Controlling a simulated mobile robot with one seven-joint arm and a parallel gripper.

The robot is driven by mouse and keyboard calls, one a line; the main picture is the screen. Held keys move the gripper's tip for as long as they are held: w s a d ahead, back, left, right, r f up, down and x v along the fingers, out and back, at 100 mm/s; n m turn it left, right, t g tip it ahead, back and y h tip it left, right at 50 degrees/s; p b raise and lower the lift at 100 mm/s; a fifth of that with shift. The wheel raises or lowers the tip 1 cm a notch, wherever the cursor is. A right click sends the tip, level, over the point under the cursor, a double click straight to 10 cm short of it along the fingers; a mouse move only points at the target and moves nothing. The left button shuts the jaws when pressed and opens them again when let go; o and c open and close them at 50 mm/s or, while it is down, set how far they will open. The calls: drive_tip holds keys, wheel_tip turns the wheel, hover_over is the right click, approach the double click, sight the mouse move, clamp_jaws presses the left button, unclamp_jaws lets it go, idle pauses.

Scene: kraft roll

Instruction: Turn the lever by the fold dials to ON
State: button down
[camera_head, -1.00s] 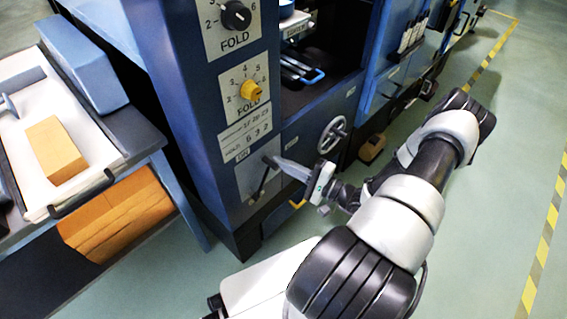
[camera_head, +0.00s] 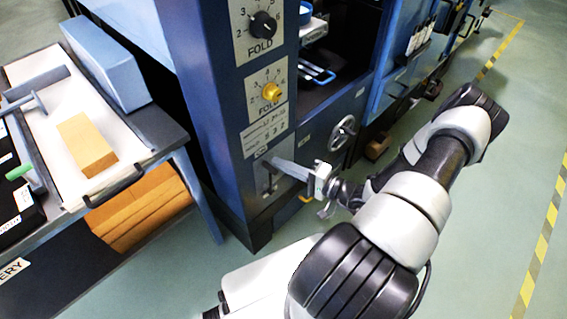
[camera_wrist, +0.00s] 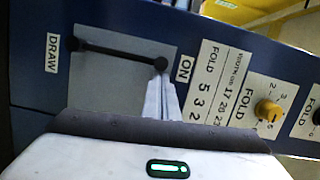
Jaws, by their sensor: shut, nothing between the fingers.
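The lever (camera_head: 269,180) is a dark bar on a grey plate (camera_wrist: 110,85) on the blue machine front, below the fold dials. In the wrist view the lever (camera_wrist: 115,53) runs between a round end near the DRAW label (camera_wrist: 52,52) and a round end near the ON label (camera_wrist: 184,69). My gripper (camera_head: 276,162) is shut and empty. Its fingertips (camera_wrist: 161,84) are beside the lever's ON-side end; I cannot tell whether they touch it. The black fold dial (camera_head: 263,25) and yellow fold dial (camera_head: 271,92) are above the plate.
A handwheel (camera_head: 342,130) projects from the machine right of my gripper. A bench at left carries a white tray (camera_head: 50,110) with a tan block (camera_head: 86,143) and a blue box (camera_head: 105,62). Open floor (camera_head: 500,190) lies to the right.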

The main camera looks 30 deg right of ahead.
drive_tip(key=shift+s+a, duration=0.1)
drive_tip(key=shift+a, duration=0.2)
idle(0.4)
